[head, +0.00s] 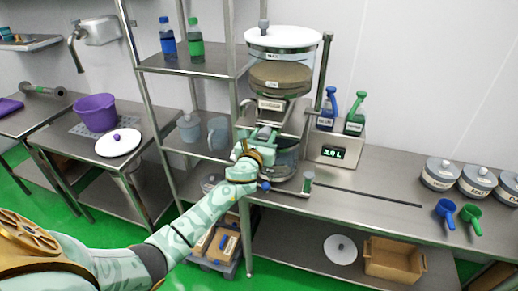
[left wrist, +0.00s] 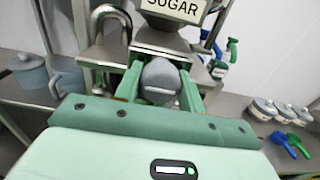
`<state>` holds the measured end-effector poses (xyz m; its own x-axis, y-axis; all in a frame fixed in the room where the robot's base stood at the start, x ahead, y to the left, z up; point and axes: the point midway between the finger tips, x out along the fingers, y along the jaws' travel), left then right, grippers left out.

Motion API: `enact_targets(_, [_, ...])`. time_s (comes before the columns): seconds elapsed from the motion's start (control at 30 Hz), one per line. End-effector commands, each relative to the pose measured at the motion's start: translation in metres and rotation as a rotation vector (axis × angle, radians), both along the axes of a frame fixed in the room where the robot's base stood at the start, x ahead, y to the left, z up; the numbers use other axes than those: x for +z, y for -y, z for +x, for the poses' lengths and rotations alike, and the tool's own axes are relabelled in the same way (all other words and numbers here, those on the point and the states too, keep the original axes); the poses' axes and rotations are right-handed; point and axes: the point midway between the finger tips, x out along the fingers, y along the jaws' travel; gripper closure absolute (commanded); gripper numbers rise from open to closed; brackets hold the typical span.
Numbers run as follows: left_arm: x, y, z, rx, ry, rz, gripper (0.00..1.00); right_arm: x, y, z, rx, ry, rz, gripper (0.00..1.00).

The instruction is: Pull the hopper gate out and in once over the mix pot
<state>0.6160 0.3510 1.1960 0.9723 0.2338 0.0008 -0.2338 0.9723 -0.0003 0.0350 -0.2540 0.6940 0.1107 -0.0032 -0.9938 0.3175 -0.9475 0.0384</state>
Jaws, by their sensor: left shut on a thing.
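The sugar hopper (head: 281,78) stands at the back of the bench, full of a tan content, with a SUGAR label that also shows in the left wrist view (left wrist: 172,7). Its gate has a grey rounded knob (left wrist: 160,82) below the label, in front of the metal chute. My left gripper (head: 262,138) is shut on this knob, with one green finger on each side of it in the left wrist view (left wrist: 160,88). The mix pot (head: 284,168) stands under the hopper, partly hidden by my gripper. My right gripper is not in view.
A scale display (head: 334,153) reads 3.0 L beside the hopper. Lidded tubs (head: 442,174) stand at the right. A purple bucket (head: 96,113) stands on the left table. The bench middle right is mostly clear.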

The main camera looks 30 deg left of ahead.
Motion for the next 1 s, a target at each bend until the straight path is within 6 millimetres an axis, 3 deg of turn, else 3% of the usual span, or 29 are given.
enact_targets(0.33, [0.0,-0.002,0.007,0.0,-0.001,-0.001,1.0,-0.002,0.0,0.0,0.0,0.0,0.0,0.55])
enact_targets(0.37, [0.0,-0.002,0.007,0.0,-0.001,-0.001,0.58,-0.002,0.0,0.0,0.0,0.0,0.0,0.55])
enact_targets(0.43, [0.0,-0.002,0.007,0.001,-0.001,-0.001,0.39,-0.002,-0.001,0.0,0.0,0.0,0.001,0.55])
enact_targets(0.77, [-0.001,-0.001,0.004,0.0,-0.003,-0.001,0.39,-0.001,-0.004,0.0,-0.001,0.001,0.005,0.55])
enact_targets(0.87, [-0.001,0.002,-0.007,-0.001,-0.003,0.0,0.39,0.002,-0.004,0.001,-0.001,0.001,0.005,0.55])
enact_targets(1.0, [-0.001,0.009,-0.037,-0.002,-0.005,0.0,0.39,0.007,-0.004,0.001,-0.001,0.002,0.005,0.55])
